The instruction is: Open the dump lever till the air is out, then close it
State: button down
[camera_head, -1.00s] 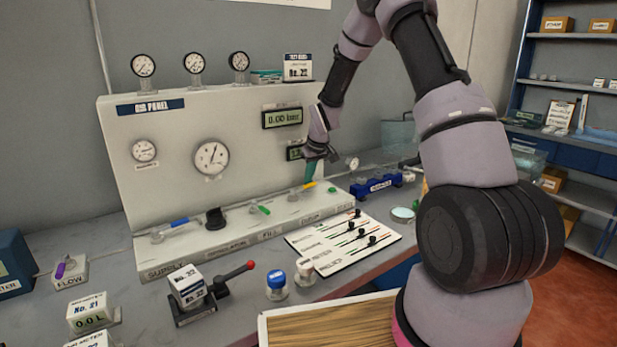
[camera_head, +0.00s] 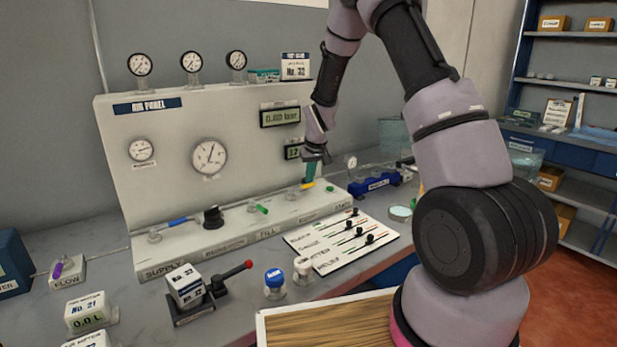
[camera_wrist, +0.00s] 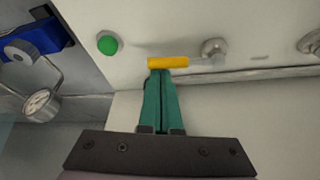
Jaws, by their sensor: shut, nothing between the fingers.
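The air panel (camera_head: 160,150) stands at the back of the bench with a row of levers on its base ledge. The yellow lever (camera_head: 306,186) is at the ledge's right part, above the lettering that looks like DUMP. In the wrist view the yellow lever (camera_wrist: 168,63) lies sideways, its pivot to the right. My gripper (camera_head: 311,175) has green fingers, shut and empty. In the wrist view the fingertips (camera_wrist: 164,74) are right at the yellow handle's edge; I cannot tell if they touch. A digital display (camera_head: 281,117) reads about 0.00 bar; a lower one (camera_head: 293,151) is partly hidden by my arm.
A green button (camera_wrist: 109,44) is beside the lever. Blue (camera_head: 177,222) and green (camera_head: 258,208) levers and a black knob (camera_head: 213,217) sit further left.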

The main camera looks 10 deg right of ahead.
jog(key=s+m, duration=0.1)
jog(key=m, duration=0.1)
jog(key=s+m+h, duration=0.1)
jog(key=s+m, duration=0.1)
jog(key=shift+h, duration=0.3)
jog(key=m, duration=0.1)
jog(key=s+m, duration=0.1)
jog(key=m, duration=0.1)
jog(key=shift+s+a+h, duration=0.1)
jog(key=shift+s+h, duration=0.2)
jog(key=shift+h, duration=0.1)
jog(key=s+m, duration=0.1)
jog(key=m, duration=0.1)
jog(key=s+a+m+g+h, duration=0.1)
jog(key=shift+m, duration=0.4)
jog(key=m, duration=0.1)
jog(key=s+a+m+g, duration=0.1)
jog(key=shift+s+a+m+h, duration=0.1)
jog(key=shift+s+m+h, duration=0.05)
jog(key=shift+m+h, duration=0.2)
jog(key=shift+s+a+m, duration=0.25)
jog(key=shift+a, duration=0.2)
jog(key=d, duration=0.1)
jog(key=w+d, duration=0.1)
jog(key=d+r, duration=0.1)
jog(key=shift+w+d, duration=0.4)
jog(key=v, duration=1)
jog(key=shift+a, duration=0.15)
